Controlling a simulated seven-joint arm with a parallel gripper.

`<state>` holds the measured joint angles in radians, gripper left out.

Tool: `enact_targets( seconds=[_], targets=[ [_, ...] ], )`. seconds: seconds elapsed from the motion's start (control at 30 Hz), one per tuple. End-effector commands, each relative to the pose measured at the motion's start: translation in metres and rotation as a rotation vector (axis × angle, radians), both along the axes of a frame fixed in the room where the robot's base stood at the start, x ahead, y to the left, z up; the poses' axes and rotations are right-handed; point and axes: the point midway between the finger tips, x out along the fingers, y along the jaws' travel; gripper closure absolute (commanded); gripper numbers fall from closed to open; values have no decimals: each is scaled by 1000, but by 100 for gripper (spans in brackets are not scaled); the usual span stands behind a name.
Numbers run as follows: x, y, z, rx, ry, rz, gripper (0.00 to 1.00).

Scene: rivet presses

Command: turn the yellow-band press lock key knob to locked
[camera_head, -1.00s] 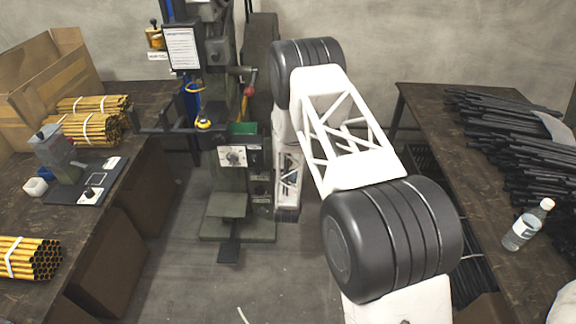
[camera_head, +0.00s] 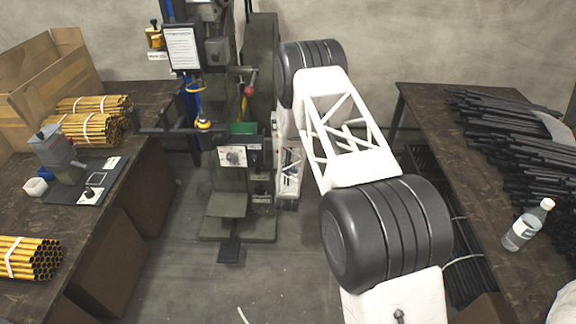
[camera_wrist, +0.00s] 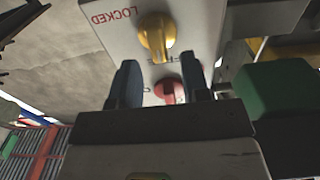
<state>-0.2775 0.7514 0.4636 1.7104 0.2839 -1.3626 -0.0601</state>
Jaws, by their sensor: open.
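A yellow lock knob (camera_wrist: 156,38) sits on a white panel (camera_wrist: 112,42) in the wrist view, with the red word LOCKED beside it. Other lettering below the knob is partly hidden. A red knob (camera_wrist: 168,90) shows between my fingers, lower on the panel. My gripper (camera_wrist: 158,78) is open, with its two dark fingertips just below the yellow knob and apart from it. In the head view, the floor-standing press (camera_head: 229,180) is in the middle. My gripper is hidden there behind my arm. I cannot tell the yellow knob's exact setting.
A green block (camera_wrist: 280,90) is close to the right of my gripper. The left table (camera_head: 40,210) holds a small press (camera_head: 58,150) and yellow tube bundles (camera_head: 85,128). The right table (camera_head: 470,190) holds black rods (camera_head: 515,135) and a bottle (camera_head: 527,225).

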Motion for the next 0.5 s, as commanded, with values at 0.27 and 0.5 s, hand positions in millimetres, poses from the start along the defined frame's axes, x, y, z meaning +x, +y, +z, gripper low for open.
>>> enact_targets(
  seconds=[0.27, 0.5],
  targets=[
    [21, 0, 0, 0, 1, 0, 57],
    [24, 0, 0, 0, 0, 0, 57]
  ],
)
